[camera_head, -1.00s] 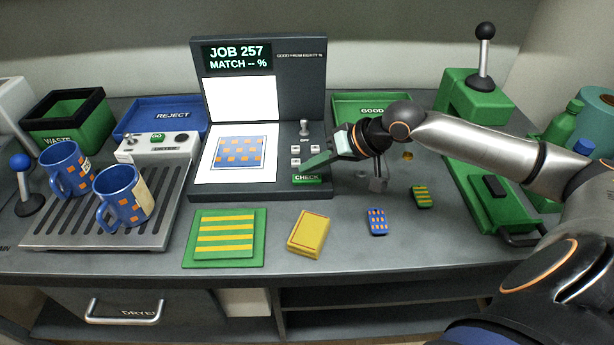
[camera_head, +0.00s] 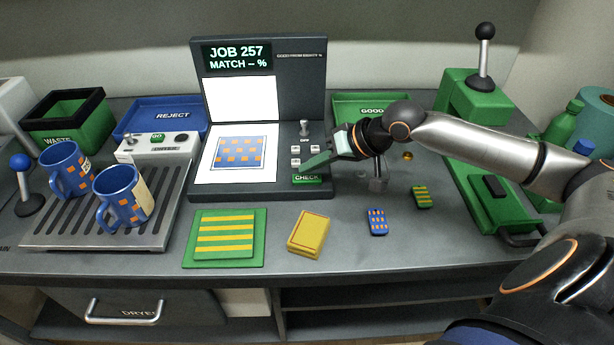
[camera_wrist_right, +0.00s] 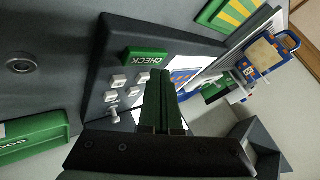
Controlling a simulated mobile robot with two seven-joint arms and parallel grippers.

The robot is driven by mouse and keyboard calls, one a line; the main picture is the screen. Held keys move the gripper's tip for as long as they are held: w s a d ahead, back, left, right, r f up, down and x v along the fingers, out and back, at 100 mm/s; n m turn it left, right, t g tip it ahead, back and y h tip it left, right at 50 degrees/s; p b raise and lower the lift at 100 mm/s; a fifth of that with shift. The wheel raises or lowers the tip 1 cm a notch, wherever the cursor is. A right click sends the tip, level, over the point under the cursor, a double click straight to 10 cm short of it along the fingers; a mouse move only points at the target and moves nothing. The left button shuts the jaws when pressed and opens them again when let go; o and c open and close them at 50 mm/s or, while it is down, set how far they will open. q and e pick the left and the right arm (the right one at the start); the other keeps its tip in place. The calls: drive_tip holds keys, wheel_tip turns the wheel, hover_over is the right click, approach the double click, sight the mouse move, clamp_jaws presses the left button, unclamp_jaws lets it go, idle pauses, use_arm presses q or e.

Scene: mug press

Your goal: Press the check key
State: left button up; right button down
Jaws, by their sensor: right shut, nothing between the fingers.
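The green check key (camera_head: 307,178) is at the lower right of the dark inspection console (camera_head: 237,192). In the right wrist view the check key (camera_wrist_right: 145,57) shows just past my fingertips. My right gripper (camera_head: 308,168) is shut and empty. Its green fingers point at the key from the right and end close above it; I cannot tell whether they touch. In the right wrist view the gripper (camera_wrist_right: 157,75) has its fingers side by side. The console screen (camera_head: 237,58) reads "JOB 257" and "MATCH -- %". My left gripper is not in view.
Small white buttons (camera_head: 295,162) and a toggle switch (camera_head: 304,128) sit just above the key. Two blue mugs (camera_head: 124,196) stand on the dryer grate at left. A green striped pad (camera_head: 222,237), a yellow block (camera_head: 309,232) and two small swatches (camera_head: 377,222) lie in front.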

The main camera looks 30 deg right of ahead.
drive_tip(key=shift+f, duration=0.1)
idle(0.3)
drive_tip(key=shift+f+p, duration=0.25)
drive_tip(key=shift+p, duration=0.1)
drive_tip(key=shift+f, duration=0.1)
drive_tip(key=shift+f, duration=0.5)
idle(0.5)
idle(0.3)
drive_tip(key=shift+r+p, duration=0.9)
drive_tip(key=shift+p, duration=0.55)
